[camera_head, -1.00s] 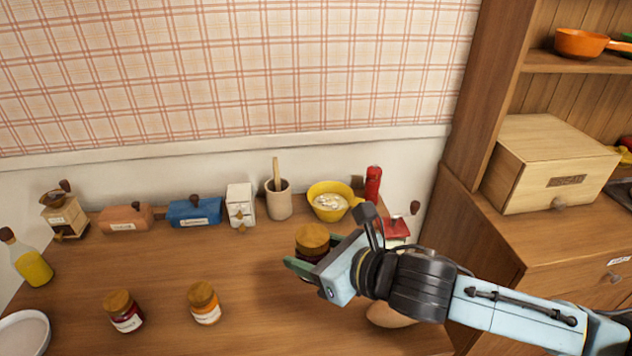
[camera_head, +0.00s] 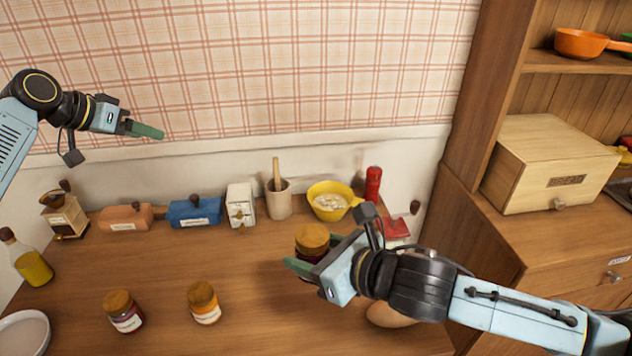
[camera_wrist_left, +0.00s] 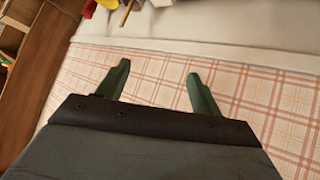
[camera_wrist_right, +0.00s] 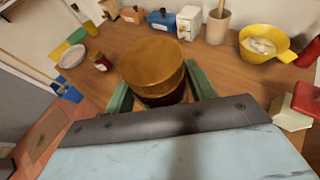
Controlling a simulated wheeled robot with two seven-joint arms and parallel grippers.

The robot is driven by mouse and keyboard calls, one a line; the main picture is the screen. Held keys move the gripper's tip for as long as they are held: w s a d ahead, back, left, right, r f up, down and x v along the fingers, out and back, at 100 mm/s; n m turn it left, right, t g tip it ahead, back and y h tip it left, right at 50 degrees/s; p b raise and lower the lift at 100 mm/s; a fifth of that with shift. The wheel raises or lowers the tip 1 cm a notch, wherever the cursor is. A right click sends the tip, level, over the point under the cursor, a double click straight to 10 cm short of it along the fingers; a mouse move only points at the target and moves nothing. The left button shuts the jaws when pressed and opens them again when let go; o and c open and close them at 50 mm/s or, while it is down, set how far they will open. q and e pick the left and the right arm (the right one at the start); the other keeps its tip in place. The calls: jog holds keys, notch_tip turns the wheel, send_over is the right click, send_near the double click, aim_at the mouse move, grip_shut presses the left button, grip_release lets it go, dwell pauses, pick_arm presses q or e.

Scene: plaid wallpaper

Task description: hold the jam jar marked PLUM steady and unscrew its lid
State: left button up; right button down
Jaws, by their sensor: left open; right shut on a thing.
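A jam jar (camera_head: 312,241) with a wooden-looking lid stands upright between the fingers of my right gripper (camera_head: 312,262). My right gripper is shut on the jar's body below the lid. In the right wrist view the jar's lid (camera_wrist_right: 152,62) is on, and dark red contents show under it. Its label is hidden, so I cannot read PLUM. Two more lidded jars stand to the left: a dark red one (camera_head: 124,312) and an orange one (camera_head: 204,303); their labels are too small to read. My left gripper (camera_head: 150,131) is open and empty, high in front of the wallpaper.
Along the wall stand a grinder (camera_head: 64,214), an orange box (camera_head: 126,218), a blue box (camera_head: 194,212), a white carton (camera_head: 240,205), a utensil pot (camera_head: 279,200) and a yellow bowl (camera_head: 330,202). A bottle (camera_head: 32,265) stands at left. The counter's middle is clear.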

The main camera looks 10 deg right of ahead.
pick_arm(q)
jog(key=s+d+r+m+g, duration=0.1)
jog(key=s+d+r+m, duration=0.15)
jog(key=d, duration=0.35)
jog(key=s+d+r+m+g, duration=0.1)
jog(key=d+m+g, duration=0.1)
jog(key=d+m, duration=0.35)
jog(key=m+g+y, duration=0.4)
jog(key=m+y, duration=0.2)
jog(key=m, duration=1.1)
send_near(316, 234)
jog(key=shift+w+d, duration=0.35)
jog(key=shift+w, duration=0.1)
jog(key=shift+s+f+y, duration=0.2)
jog(key=shift+s+y, duration=0.15)
jog(key=shift+y, duration=0.05)
jog(key=shift+s+f, duration=0.1)
jog(key=shift+f, duration=0.2)
notch_tip(316, 234, down, 7)
jog(key=shift+f, duration=0.25)
jog(key=shift+c, duration=0.5)
